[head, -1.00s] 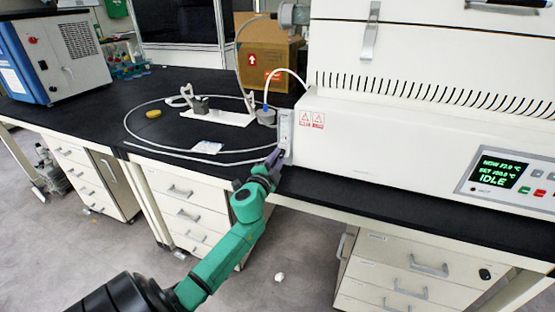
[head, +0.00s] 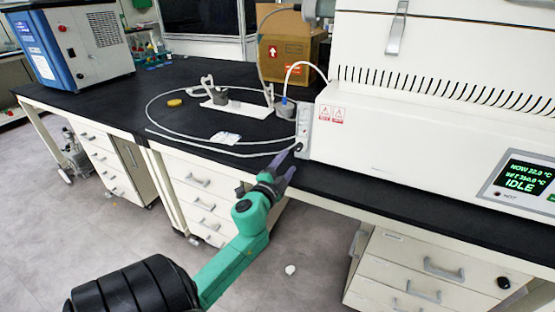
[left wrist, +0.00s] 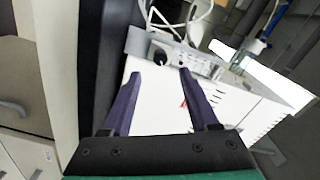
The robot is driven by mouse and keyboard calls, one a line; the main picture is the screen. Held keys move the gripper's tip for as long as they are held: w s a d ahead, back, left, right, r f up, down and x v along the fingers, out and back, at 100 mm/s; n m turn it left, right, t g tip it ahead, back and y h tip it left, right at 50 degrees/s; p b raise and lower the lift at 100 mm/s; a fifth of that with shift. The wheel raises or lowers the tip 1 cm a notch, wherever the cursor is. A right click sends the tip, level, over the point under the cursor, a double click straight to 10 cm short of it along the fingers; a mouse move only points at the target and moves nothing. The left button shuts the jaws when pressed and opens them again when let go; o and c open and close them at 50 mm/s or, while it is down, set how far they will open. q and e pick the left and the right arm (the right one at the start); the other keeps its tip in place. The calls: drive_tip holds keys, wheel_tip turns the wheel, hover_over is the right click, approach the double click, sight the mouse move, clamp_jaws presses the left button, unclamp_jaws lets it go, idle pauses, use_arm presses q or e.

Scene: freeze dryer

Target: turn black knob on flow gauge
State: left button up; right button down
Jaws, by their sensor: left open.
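The flow gauge (head: 304,122) is a narrow pale panel at the left end of the white machine's front. In the left wrist view the gauge (left wrist: 188,58) lies across the upper middle, with its black knob (left wrist: 158,56) near its left end. The knob (head: 298,147) is a small dark spot low on the gauge in the head view. My left gripper (head: 284,164) is open, with its purple fingers pointing up toward the gauge. In the left wrist view the gripper (left wrist: 160,77) has the knob lined up between and just beyond its fingertips. The gap to the knob is hard to judge.
The white machine (head: 410,140) with a lit display stands right of the gripper. A pale tube loop (head: 195,152), a white stand and a yellow item (head: 174,102) lie on the black bench. A cardboard box (head: 290,60) stands behind. Drawers (head: 205,205) sit below the bench edge.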

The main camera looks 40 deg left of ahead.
use_arm(q)
drive_tip(key=v, duration=0.7)
drive_tip(key=shift+s+d+b, duration=0.15)
drive_tip(key=shift+s+b, duration=0.2)
drive_tip(key=shift+b, duration=0.05)
drive_tip(key=s+d+f+n+g+h+p, duration=0.1)
drive_tip(key=s+d+f+g+p, duration=0.15)
drive_tip(key=f, duration=0.85)
drive_tip(key=s+d+f+n+g+h+p, duration=0.1)
drive_tip(key=s+f+n+g+h, duration=0.15)
drive_tip(key=f, duration=0.95)
drive_tip(key=s+d+f+n+g+p, duration=0.1)
drive_tip(key=s+d+f+g+p, duration=0.2)
drive_tip(key=f, duration=0.8)
drive_tip(key=s+d+f+g, duration=0.2)
drive_tip(key=s+f, duration=0.2)
drive_tip(key=s, duration=0.3)
drive_tip(key=s+d+f+n+g+h+p, duration=0.1)
drive_tip(key=s+d+f+g, duration=0.1)
drive_tip(key=s+f, duration=0.3)
drive_tip(key=s+d+f+n+g+h, duration=0.1)
drive_tip(key=s+f+g, duration=0.3)
drive_tip(key=s, duration=0.7)
drive_tip(key=shift+s+d+f+p, duration=0.25)
drive_tip(key=shift+d+f+p, duration=0.2)
drive_tip(key=shift+d, duration=0.3)
